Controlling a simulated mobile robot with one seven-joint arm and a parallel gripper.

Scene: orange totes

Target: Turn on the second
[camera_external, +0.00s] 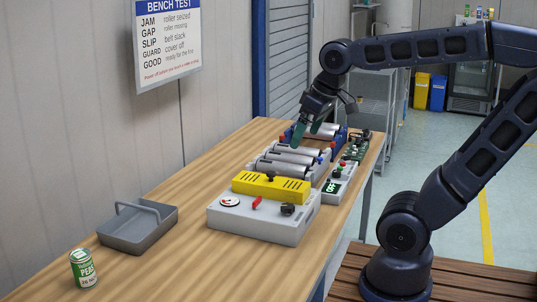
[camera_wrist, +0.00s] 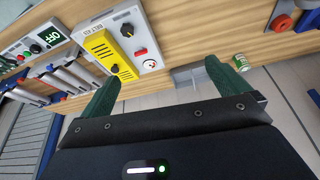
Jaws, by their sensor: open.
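My gripper (camera_external: 310,130) is open and empty above the rollers at the far part of the bench. Its two green fingers also show apart in the wrist view (camera_wrist: 165,90). The near grey test unit (camera_external: 262,228) has a yellow cover (camera_external: 270,187), a round dial, a red switch (camera_external: 257,203) and a black knob (camera_external: 288,209). The same yellow cover (camera_wrist: 108,55) shows in the wrist view. A small control box (camera_external: 337,187) with a lit display stands beside it; the wrist view shows the display (camera_wrist: 38,48) reading OFF. More rollers (camera_external: 322,131) lie behind, partly hidden by my gripper.
A grey handled tray (camera_external: 138,226) and a green peas can (camera_external: 84,268) stand at the near left of the bench. A green board (camera_external: 355,150) lies near the far right edge. A fault-list sign (camera_external: 168,43) hangs on the wall. Bare wood lies between tray and unit.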

